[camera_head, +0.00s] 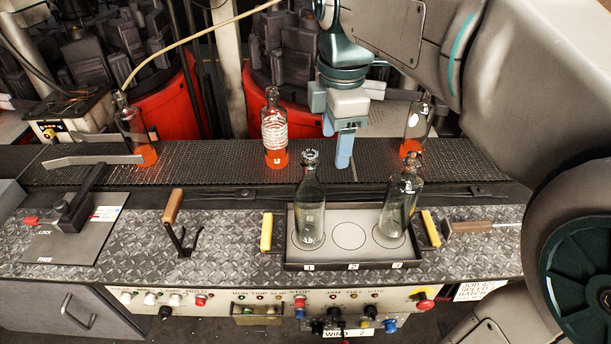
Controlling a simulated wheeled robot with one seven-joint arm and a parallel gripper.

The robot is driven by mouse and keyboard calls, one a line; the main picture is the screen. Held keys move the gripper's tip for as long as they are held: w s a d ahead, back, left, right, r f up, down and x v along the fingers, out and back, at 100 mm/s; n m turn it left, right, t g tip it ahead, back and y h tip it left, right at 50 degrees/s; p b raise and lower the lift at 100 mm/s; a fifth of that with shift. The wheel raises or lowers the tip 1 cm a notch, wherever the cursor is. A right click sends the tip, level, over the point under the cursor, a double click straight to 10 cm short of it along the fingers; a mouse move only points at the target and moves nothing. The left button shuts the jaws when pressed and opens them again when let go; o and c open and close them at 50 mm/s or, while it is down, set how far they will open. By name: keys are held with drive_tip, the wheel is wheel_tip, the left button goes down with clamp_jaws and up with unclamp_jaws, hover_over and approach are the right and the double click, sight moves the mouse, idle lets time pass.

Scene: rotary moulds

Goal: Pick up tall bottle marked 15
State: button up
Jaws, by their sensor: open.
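Several clear glass bottles are in view, and I cannot read a 15 on any of them. On the dark conveyor (220,165) stand a left bottle (130,122) with a glowing orange base, a ribbed middle bottle (274,128) with a small unreadable mark on its orange base, and a right bottle (416,124), also orange-based. Two more bottles stand in the tray: one at spot 1 (311,205) and one at spot 3 (400,205). My gripper (343,160) is open and points down over the conveyor, right of the ribbed bottle and apart from it.
The tray (350,263) has yellow handles, and its middle spot 2 is empty. A metal bar (92,160) reaches over the conveyor beside the left bottle. Red moulds (165,100) stand behind.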

sight(310, 172)
drive_tip(key=a+r+n, duration=0.1)
drive_tip(key=n, duration=0.1)
drive_tip(key=w+a+r+n, duration=0.1)
drive_tip(key=r, duration=0.1)
drive_tip(key=w+a+r+n+p, duration=0.1)
drive_tip(key=n, duration=0.1)
drive_tip(key=shift+r+n+g, duration=0.2)
drive_tip(key=shift+n+g, duration=0.1)
drive_tip(key=shift+f, duration=0.2)
wheel_tip(310, 172, down, 8)
drive_tip(key=shift+r, duration=0.1)
drive_tip(key=f, duration=0.2)
drive_tip(key=a+f, duration=0.1)
drive_tip(key=f, duration=0.1)
drive_tip(key=shift+s+f+p, duration=0.2)
drive_tip(key=shift+f+p, duration=0.1)
drive_tip(key=shift+f, duration=0.45)
drive_tip(key=shift+c, duration=0.2)
clamp_jaws()
